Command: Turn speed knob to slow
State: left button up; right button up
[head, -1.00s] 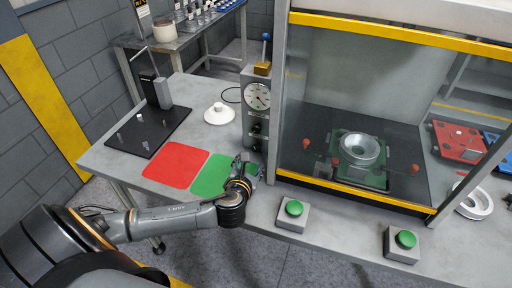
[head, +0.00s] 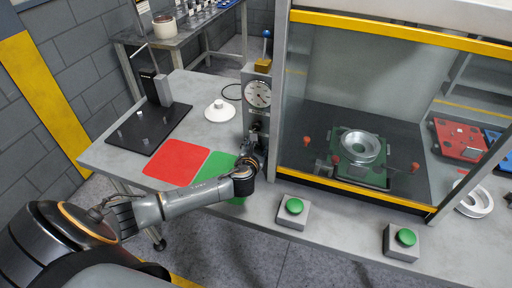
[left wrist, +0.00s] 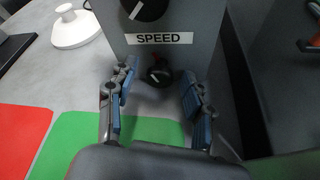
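The speed knob (left wrist: 159,73) is a small black knob with a light line, below the white SPEED label (left wrist: 158,39) on the grey control box (left wrist: 185,20). A red mark shows beside the knob's upper left. My left gripper (left wrist: 160,95) is open, its blue-padded fingers apart on either side of the knob, with visible gaps to it. In the head view, my left gripper (head: 256,148) is at the lower front of the control box (head: 247,112) and hides the knob there. My right gripper is not in view.
A larger black knob (left wrist: 144,6) sits above the label. A round gauge (head: 257,93) is on the box's upper part. Red (head: 177,162) and green (head: 213,172) mats lie left of it. A glass-fronted press enclosure (head: 380,95) stands right. Green buttons (head: 294,206) sit at the front edge.

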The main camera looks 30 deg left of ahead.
pick_arm(q)
grip_shut()
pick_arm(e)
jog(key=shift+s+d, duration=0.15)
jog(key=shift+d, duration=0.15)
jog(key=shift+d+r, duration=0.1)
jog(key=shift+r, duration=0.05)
